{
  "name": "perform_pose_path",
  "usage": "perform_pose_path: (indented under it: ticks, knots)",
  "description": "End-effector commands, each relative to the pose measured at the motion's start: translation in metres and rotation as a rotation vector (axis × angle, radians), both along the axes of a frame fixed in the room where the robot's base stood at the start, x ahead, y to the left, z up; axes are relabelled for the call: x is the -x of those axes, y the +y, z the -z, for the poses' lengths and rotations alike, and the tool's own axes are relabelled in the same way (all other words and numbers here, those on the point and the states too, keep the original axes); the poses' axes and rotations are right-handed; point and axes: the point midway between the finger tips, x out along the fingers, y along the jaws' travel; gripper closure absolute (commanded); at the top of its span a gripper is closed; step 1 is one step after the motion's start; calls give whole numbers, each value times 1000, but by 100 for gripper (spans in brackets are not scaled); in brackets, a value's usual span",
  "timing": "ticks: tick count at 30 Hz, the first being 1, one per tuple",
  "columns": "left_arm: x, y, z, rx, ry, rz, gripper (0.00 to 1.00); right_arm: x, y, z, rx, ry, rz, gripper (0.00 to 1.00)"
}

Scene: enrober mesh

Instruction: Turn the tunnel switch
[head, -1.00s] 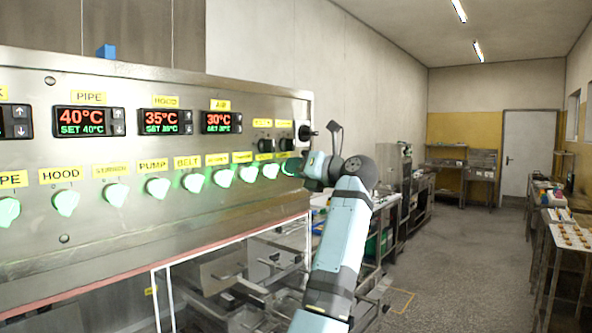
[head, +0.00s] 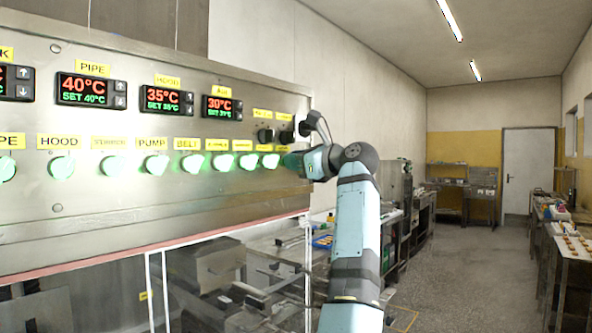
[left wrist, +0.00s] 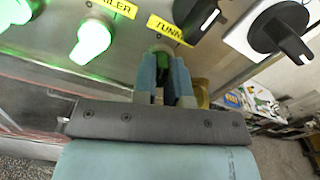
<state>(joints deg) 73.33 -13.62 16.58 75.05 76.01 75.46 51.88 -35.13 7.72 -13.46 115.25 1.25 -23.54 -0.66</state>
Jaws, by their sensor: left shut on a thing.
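The tunnel switch (left wrist: 162,50) is a green-lit knob under a yellow label (left wrist: 168,29) of which "TUNN" can be read in the left wrist view. My left gripper (left wrist: 166,66) is shut on this knob, with one blue finger on each side of it. The fingers hide most of the knob, so its turn angle cannot be told. In the head view my left gripper (head: 298,163) is at the right end of the row of green knobs on the steel panel (head: 180,215), and the switch is mostly hidden there. My right gripper is in neither view.
A lit green knob (left wrist: 90,42) sits left of the gripped one. Black rotary switches (left wrist: 283,32) sit to the upper right. Temperature displays (head: 167,100) are above the knob row. Tables (head: 568,250) stand at the far right, with open floor between.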

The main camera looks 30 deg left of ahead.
Motion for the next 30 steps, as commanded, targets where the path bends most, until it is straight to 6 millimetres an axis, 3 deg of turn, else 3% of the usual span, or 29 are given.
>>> perform_pose_path:
  ticks: [12, 29, 30]
  knots:
    - [1, 0, 0, 14, -206, -1, 100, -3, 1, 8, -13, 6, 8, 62]
    - [1, 0, -2, 16, -241, 0, 100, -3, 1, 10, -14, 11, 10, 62]
    - [1, 0, -2, 16, -241, 0, 85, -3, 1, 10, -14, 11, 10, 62]
